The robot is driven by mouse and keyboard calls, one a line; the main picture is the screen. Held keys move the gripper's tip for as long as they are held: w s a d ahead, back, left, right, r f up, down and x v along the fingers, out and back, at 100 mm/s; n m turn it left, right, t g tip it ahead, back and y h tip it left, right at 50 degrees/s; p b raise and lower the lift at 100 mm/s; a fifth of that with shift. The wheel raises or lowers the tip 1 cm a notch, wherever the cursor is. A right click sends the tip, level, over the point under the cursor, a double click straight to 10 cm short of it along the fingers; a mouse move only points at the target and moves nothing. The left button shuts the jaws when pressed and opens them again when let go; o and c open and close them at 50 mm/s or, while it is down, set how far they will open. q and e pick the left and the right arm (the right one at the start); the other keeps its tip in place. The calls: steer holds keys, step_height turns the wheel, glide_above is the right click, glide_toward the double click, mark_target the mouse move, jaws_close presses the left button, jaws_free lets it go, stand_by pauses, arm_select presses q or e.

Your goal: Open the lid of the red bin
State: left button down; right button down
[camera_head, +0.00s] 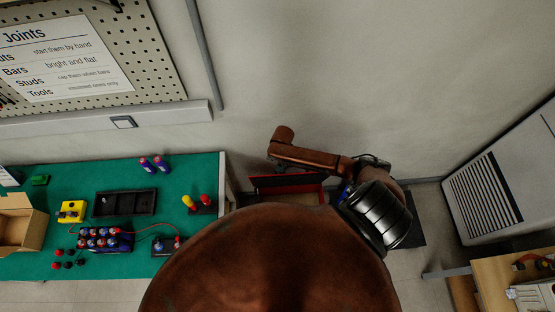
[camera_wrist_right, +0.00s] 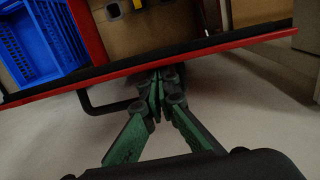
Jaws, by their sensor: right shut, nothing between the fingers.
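The red bin (camera_head: 293,198) stands on the floor by the wall in the head view, partly hidden by my arm. Its lid (camera_head: 287,181), dark with a red edge, appears raised at the back. In the right wrist view the lid's red and black edge (camera_wrist_right: 215,48) runs slantwise across, seen nearly edge-on, with a black handle loop (camera_wrist_right: 100,108) below it. My right gripper (camera_wrist_right: 160,82) is shut and empty, its fingertips close to that edge; touching or not, I cannot tell. In the head view it is mostly hidden behind my arm. My left gripper is not in view.
A blue basket (camera_wrist_right: 38,42) lies beside a red wall in the wrist view, next to a brown surface. A green-topped workbench (camera_head: 75,180) with several parts stands left, a white cabinet (camera_head: 515,165) right. The wall is close behind the bin.

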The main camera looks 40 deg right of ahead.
steer(key=s+a+p, duration=0.1)
steer(key=s, duration=0.1)
steer(key=s+a+f+p, duration=0.1)
steer(key=s, duration=0.1)
steer(key=shift+a+f+p, duration=0.1)
steer(key=shift+a+p, duration=0.2)
steer(key=shift+p, duration=0.05)
step_height(320, 180, up, 10)
steer(key=s+p, duration=0.1)
steer(key=p, duration=0.8)
steer(key=shift+a, duration=0.4)
steer(key=shift+s, duration=0.15)
